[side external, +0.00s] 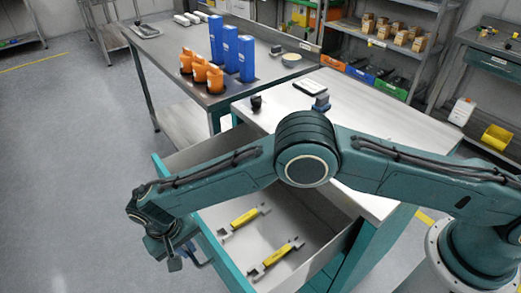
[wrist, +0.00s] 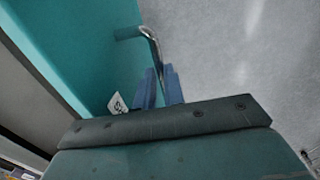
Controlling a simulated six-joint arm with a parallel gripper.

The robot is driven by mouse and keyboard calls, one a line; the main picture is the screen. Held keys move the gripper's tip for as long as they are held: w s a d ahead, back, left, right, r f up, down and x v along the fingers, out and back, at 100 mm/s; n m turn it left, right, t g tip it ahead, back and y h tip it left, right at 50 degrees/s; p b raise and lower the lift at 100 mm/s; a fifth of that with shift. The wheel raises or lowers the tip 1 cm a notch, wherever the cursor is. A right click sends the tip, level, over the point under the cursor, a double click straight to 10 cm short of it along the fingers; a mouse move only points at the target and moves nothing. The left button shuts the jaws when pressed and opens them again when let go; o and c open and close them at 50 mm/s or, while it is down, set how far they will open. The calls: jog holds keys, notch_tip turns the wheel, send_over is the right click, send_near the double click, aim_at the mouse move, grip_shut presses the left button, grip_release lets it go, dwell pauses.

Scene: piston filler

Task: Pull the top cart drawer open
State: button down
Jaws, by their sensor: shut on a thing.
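The top cart drawer (side external: 277,232) stands pulled well out of the cart, its inside visible. Its teal front (wrist: 85,45) fills the upper left of the wrist view. A metal bar handle (wrist: 150,38) sticks out from that front. My gripper (side external: 178,254) is at the outer side of the drawer front, shut on the handle. In the wrist view its blue fingers (wrist: 159,78) stand close on both sides of the bar. The exact contact is partly hidden by the gripper body.
Two yellow-handled tools (side external: 244,217) (side external: 277,258) lie in the drawer. The cart top (side external: 375,140) holds a few small items. Behind it, a bench (side external: 165,60) carries orange bottles (side external: 200,69) and blue containers (side external: 231,50). Open floor (side external: 70,170) lies left of the drawer.

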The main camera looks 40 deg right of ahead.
jog(key=shift+a, duration=1.05)
jog(key=c, duration=1.5)
grip_release()
jog(key=shift+r, duration=0.1)
notch_tip(320, 180, up, 12)
jog(key=a, duration=0.2)
jog(key=shift+a+f, duration=0.15)
jog(key=shift+f, duration=0.1)
